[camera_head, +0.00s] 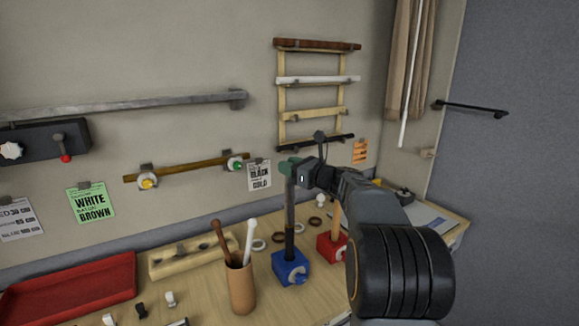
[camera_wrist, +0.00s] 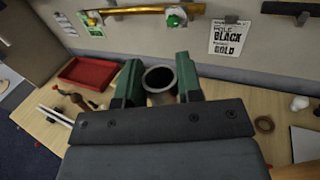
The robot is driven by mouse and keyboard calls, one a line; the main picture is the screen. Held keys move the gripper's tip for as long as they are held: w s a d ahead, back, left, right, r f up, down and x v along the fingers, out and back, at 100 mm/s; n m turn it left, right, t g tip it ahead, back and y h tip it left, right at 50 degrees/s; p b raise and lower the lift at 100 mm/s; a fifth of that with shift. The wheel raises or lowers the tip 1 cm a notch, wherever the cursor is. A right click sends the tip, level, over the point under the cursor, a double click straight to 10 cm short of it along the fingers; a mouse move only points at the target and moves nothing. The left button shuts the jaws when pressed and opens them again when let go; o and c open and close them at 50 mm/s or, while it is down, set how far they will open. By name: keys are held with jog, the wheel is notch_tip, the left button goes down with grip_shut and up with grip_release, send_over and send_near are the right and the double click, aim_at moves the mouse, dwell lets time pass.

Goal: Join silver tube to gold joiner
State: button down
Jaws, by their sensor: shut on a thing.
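My gripper (camera_head: 290,167) is shut on the upper end of a dark grey upright tube (camera_head: 290,215). The tube's foot meets a blue block (camera_head: 290,268) on the table; I cannot tell whether it is seated there. In the wrist view, my green fingers (camera_wrist: 160,84) flank the tube's round, hollow, grey-rimmed top (camera_wrist: 159,78). A long silver tube (camera_head: 120,105) runs along the wall at upper left. A gold-brown rod (camera_head: 192,169) hangs on the wall with yellow and green-centred white fittings; it also shows in the wrist view (camera_wrist: 150,10). I cannot tell which part is the gold joiner.
A brown cup (camera_head: 241,288) holds a brown and a white stick beside the blue block. A red block (camera_head: 330,246) stands to its right, partly behind my arm. A red tray (camera_head: 70,288) lies at left. A rack of rods (camera_head: 315,80) hangs on the wall.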

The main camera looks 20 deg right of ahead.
jog(key=c, duration=0.7)
grip_release()
jog(key=b+v, duration=0.2)
jog(key=v, duration=1.1)
jog(key=shift+s+d+b, duration=0.2)
jog(key=shift+s+b, duration=0.15)
